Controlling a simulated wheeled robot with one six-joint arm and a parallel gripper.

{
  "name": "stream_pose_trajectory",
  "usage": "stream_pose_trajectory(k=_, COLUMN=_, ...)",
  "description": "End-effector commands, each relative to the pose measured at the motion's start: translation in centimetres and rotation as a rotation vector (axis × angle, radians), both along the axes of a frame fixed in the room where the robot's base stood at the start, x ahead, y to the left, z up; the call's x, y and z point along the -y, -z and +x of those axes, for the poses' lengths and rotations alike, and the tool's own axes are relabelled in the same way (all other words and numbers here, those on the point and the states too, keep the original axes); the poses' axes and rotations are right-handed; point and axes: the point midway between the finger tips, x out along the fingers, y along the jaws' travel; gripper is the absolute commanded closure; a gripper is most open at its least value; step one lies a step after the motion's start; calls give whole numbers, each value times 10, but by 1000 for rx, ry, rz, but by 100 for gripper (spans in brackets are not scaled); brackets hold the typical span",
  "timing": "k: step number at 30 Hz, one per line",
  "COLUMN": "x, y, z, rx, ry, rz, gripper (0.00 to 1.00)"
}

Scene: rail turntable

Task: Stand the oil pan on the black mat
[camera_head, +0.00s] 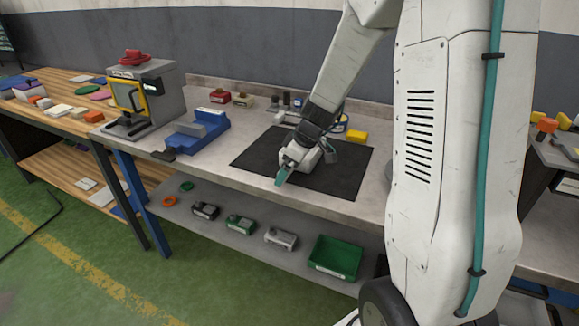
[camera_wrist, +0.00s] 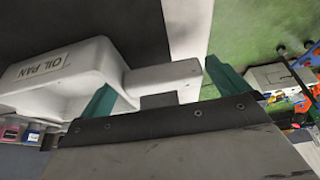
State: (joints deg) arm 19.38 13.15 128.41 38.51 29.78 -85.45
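The oil pan (camera_wrist: 70,75) is a pale grey tray with an "OIL PAN" label and a stubby handle (camera_wrist: 165,78). In the head view the pan (camera_head: 312,158) is partly hidden by my gripper, over the middle of the black mat (camera_head: 335,183); I cannot tell for sure whether it touches the mat. The mat also shows dark behind it in the wrist view (camera_wrist: 125,25). My gripper (camera_wrist: 163,88) has its teal fingers wide apart, with the handle between them. A narrow gap shows between the handle's end and the right finger. In the head view my gripper (camera_head: 286,172) points down.
A blue vise (camera_head: 200,132) and a grey machine (camera_head: 150,90) stand left of the mat. A yellow block (camera_head: 356,136) and several small items stand behind it. A lower shelf holds a green bin (camera_head: 335,257).

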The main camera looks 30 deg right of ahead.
Motion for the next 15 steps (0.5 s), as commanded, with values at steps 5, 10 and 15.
stream_pose_trajectory(k=5, x=0, y=0, z=0, rx=0, ry=0, rz=0, gripper=0)
stream_pose_trajectory(k=10, x=3, y=-10, z=-3, rx=3, ry=1, rz=-1, gripper=0)
stream_pose_trajectory(k=15, x=10, y=-41, z=-12, rx=6, ry=1, rz=-3, gripper=0)
